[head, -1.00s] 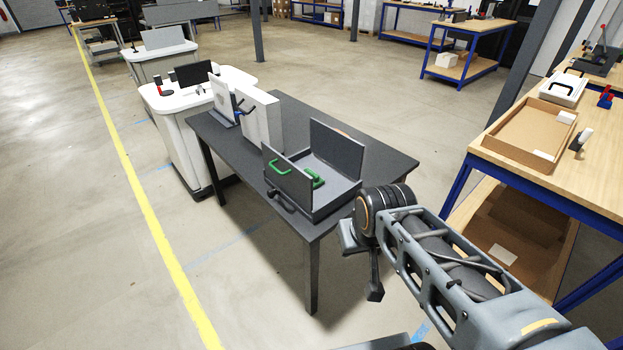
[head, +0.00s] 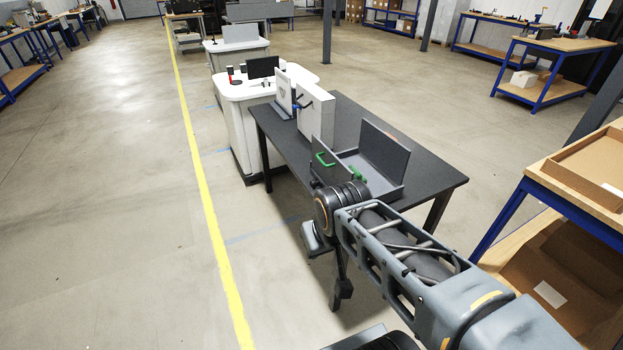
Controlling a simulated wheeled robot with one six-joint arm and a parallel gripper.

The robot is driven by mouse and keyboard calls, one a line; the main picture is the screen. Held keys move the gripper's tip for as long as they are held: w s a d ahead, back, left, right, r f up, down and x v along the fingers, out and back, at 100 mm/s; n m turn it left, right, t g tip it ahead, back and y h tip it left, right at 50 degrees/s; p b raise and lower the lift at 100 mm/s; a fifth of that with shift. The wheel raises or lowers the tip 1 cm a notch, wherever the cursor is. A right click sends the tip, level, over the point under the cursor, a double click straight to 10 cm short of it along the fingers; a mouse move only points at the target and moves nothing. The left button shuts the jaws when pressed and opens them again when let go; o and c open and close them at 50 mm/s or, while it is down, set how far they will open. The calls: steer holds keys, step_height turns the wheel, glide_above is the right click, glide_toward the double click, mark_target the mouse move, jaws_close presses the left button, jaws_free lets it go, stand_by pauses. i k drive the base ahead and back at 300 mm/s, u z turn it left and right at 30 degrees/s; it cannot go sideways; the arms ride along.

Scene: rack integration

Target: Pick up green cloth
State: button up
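I cannot make out a green cloth in the head view. Green handle-like parts (head: 325,159) show on the grey open-topped box (head: 378,150) on the dark table (head: 437,180); one is on its near-left panel and another is inside. My gripper (head: 327,268) hangs below my wrist in front of the table's near edge, apart from the box in the picture. It is seen from behind and partly hidden, so its opening is unclear. I see nothing held in it. My wrist covers the near corner of the box.
A white upright case (head: 316,117) stands behind the box. A white rounded workstation (head: 240,120) adjoins the table's far left. A wooden bench (head: 590,176) with blue legs stands at right. The floor left of the table is clear, with a yellow line (head: 207,215).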

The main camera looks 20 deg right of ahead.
mark_target(357, 175)
steer(key=u, duration=1.1)
steer(key=i, duration=0.95)
steer(key=z, duration=2.3)
